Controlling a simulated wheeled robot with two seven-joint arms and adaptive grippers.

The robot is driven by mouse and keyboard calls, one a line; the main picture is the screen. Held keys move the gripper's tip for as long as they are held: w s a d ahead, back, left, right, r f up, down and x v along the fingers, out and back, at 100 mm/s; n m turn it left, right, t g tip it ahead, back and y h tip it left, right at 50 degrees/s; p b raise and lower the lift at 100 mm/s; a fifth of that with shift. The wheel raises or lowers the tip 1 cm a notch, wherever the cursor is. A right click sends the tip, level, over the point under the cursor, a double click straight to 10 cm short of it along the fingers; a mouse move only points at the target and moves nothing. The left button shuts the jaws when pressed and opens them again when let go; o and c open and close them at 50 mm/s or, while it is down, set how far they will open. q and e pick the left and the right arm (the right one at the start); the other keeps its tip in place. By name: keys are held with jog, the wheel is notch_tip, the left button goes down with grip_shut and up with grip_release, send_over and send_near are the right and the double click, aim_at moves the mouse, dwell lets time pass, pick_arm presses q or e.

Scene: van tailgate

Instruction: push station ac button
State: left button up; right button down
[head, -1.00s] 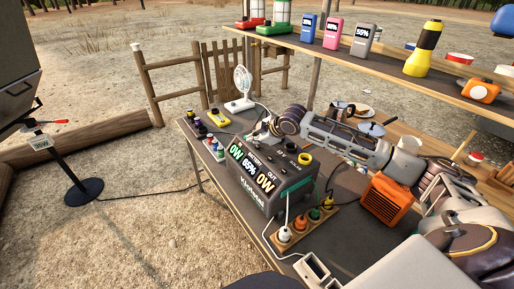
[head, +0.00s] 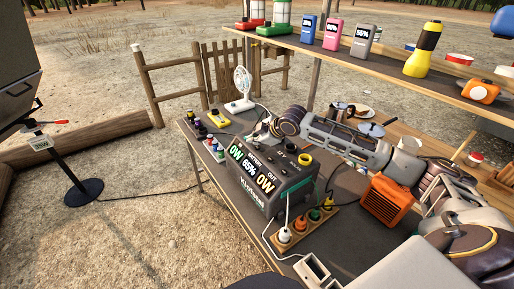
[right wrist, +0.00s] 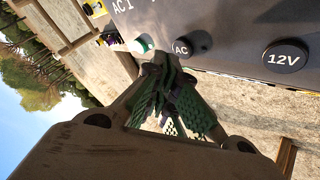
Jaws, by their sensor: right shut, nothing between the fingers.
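The power station (head: 265,190) is a dark grey box on the table. Its front display reads 0W, 65% and 0W. My right gripper (head: 262,130) is shut and empty at the station's far side in the head view. In the right wrist view, the round black AC button (right wrist: 182,47) is on the station's panel (right wrist: 225,20). The right fingertips (right wrist: 166,72) are just below and left of that button; I cannot tell if they touch the panel. A black 12V button (right wrist: 285,57) lies to the right. My left gripper is not in view.
A power strip (head: 298,236) with several plugs lies along the station's front right side. An orange heater (head: 384,201) stands to the right, and a white fan (head: 241,88) stands behind. Several small bottles (head: 214,147) stand left of the station. A wooden shelf (head: 400,68) runs above.

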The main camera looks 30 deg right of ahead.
jog(key=shift+f+p, duration=0.3)
dwell(0.4)
jog(key=shift+f, duration=0.35)
dwell(0.7)
jog(key=shift+p, duration=0.3)
jog(key=shift+r+p, duration=0.65)
jog(key=shift+p, duration=0.25)
